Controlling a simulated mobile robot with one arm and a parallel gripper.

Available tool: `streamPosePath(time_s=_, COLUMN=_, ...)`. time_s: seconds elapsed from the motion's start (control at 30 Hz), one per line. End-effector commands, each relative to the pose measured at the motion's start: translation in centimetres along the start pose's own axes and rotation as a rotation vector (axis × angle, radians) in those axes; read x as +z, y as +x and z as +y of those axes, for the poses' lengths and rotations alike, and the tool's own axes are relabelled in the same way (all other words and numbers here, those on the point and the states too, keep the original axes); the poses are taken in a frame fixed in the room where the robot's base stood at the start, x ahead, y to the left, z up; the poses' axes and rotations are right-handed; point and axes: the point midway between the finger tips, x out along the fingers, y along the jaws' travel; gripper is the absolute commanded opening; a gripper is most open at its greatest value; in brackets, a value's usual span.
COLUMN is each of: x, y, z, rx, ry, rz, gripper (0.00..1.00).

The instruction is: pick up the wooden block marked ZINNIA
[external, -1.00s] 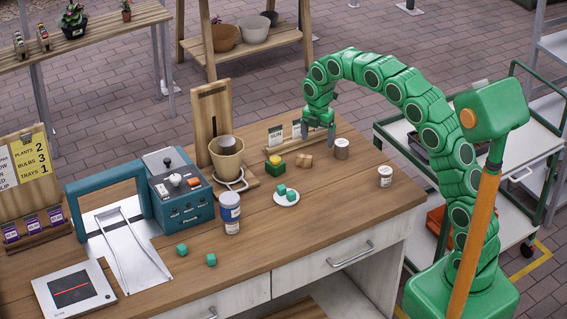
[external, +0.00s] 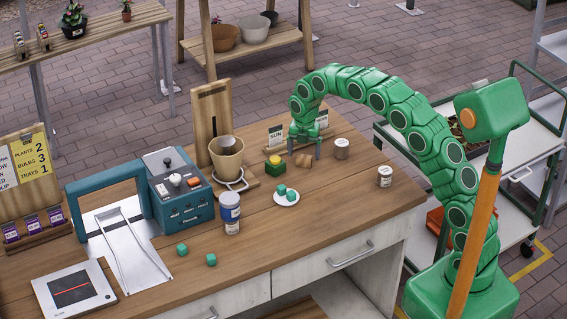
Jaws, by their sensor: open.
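A small light-brown wooden block (external: 304,161) lies on the wooden bench top, right of a green block with a yellow top. I cannot read any marking on it at this size. My gripper (external: 304,156) hangs from the curved green arm, pointing down, just above and behind the wooden block. Its fingers are apart, one toward each side of the block, with nothing held between them. I cannot tell whether the fingertips touch the block or the bench.
The green-yellow block (external: 275,167) is close on the left and a grey-lidded tin (external: 342,149) on the right. A white plate (external: 286,203) with teal cubes is in front.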

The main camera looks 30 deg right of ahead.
Motion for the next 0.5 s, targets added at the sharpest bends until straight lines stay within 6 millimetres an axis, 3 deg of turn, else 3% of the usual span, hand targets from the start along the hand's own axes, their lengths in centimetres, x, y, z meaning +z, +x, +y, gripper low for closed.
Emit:
streamPosePath(time_s=0.2, x=0.1, y=2.9, z=-0.1, rx=-0.003, ry=0.000, rz=0.002, gripper=0.87)
streamPosePath(time_s=0.47, x=0.2, y=3.2, z=0.0, rx=0.000, ry=0.001, rz=0.000, gripper=0.87)
streamPosePath(time_s=0.5, x=0.2, y=3.1, z=0.0, rx=0.000, ry=0.001, rz=0.000, gripper=0.83)
